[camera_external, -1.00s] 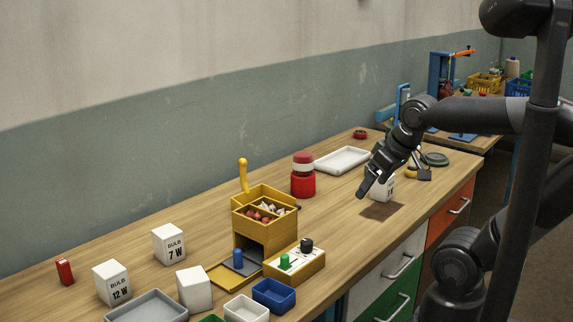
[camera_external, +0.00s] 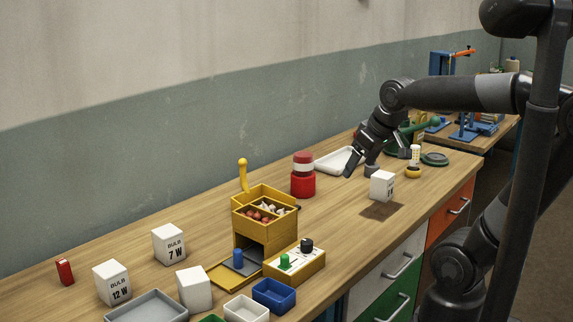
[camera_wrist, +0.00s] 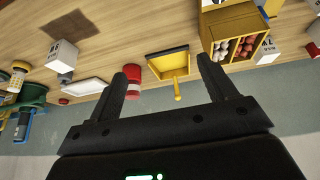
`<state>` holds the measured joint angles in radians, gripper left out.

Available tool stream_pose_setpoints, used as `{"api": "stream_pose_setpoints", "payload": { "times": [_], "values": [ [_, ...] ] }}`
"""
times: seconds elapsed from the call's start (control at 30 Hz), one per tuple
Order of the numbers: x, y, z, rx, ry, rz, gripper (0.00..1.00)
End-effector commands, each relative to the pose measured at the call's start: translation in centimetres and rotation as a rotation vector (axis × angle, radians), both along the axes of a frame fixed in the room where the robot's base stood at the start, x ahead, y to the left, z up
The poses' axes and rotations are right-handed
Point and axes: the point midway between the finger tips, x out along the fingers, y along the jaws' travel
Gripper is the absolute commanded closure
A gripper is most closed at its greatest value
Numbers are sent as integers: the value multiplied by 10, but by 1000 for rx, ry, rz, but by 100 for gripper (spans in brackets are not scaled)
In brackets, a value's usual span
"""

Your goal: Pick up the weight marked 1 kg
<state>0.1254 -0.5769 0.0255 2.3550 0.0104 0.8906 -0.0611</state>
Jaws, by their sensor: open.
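No weight with a readable 1 kg mark shows in either view. My gripper (camera_external: 360,172) is open and empty above the right part of the bench, left of and behind a white block (camera_external: 382,186). Dark print on the block's side is too small to read. The block stands at the back edge of a brown patch (camera_external: 380,210). In the wrist view, my gripper (camera_wrist: 168,65) shows its two fingers wide apart with nothing between them. The white block (camera_wrist: 62,55) is there at the upper left.
A white tray (camera_external: 338,160) and a red-and-white cylinder (camera_external: 303,175) stand near my gripper. A yellow box (camera_external: 264,225) and blocks marked BULB (camera_external: 169,244) stand further left.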

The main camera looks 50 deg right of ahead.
Motion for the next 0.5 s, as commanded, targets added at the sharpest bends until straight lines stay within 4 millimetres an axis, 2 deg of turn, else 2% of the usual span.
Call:
{"api": "stream_pose_setpoints", "payload": {
  "times": [0.03, 0.23, 0.37, 0.5],
  "values": [
    [17, -11, 4, -6, 11, -19, 23],
    [78, -58, 16, -24, 34, -69, 23],
    [115, -97, 16, -28, 49, -102, 23],
    [151, -145, 10, -27, 64, -134, 23]
  ]
}}
